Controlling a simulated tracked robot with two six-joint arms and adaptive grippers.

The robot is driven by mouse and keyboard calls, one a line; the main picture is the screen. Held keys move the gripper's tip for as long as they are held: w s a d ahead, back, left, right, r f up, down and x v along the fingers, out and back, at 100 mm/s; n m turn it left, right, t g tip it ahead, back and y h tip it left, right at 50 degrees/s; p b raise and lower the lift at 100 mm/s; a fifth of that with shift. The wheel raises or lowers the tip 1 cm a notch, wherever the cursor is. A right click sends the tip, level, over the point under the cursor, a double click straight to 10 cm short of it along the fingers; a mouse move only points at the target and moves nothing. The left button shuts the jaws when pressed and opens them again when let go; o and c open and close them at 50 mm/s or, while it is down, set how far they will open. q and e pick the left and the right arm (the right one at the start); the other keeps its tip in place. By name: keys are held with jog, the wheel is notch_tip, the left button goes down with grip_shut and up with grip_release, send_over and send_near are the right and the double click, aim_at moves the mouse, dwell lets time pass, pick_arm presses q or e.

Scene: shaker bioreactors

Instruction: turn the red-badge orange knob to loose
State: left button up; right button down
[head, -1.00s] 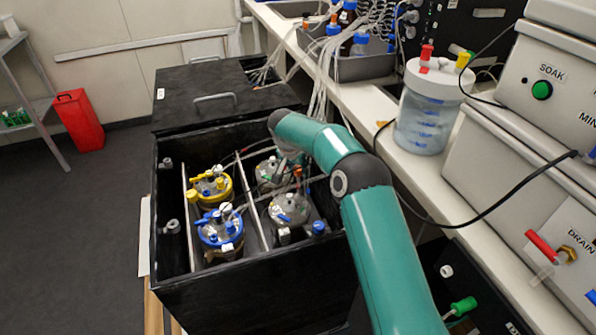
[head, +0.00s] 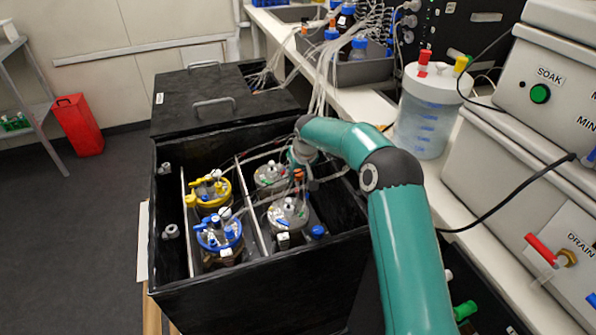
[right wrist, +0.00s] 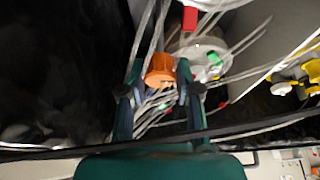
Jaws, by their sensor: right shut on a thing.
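The orange knob (right wrist: 160,69) sits between the two fingers of my right gripper (right wrist: 160,82) in the right wrist view, and the gripper is shut on it. A red badge-like block (right wrist: 190,18) shows just beyond the knob. In the head view the orange knob (head: 298,174) is a small spot among tubes at the back right of the black box, beside my right gripper (head: 305,178). Tubes and my wrist partly hide it, and the knob's turn angle cannot be told. My left gripper is not in view.
The open black box (head: 255,290) holds a yellow-topped vessel (head: 209,190), a blue-topped vessel (head: 219,236) and grey-lidded vessels (head: 288,214). Loose clear tubes run close around my right gripper. A bench with a clear carboy (head: 425,125) stands to the right.

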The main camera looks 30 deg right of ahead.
jog(key=shift+r, duration=0.1)
dwell(0.4)
jog(key=c, duration=0.8)
grip_release()
jog(key=v, duration=1.1)
jog(key=shift+s+r, duration=0.15)
jog(key=shift+r, duration=0.25)
jog(key=shift+f, duration=0.1)
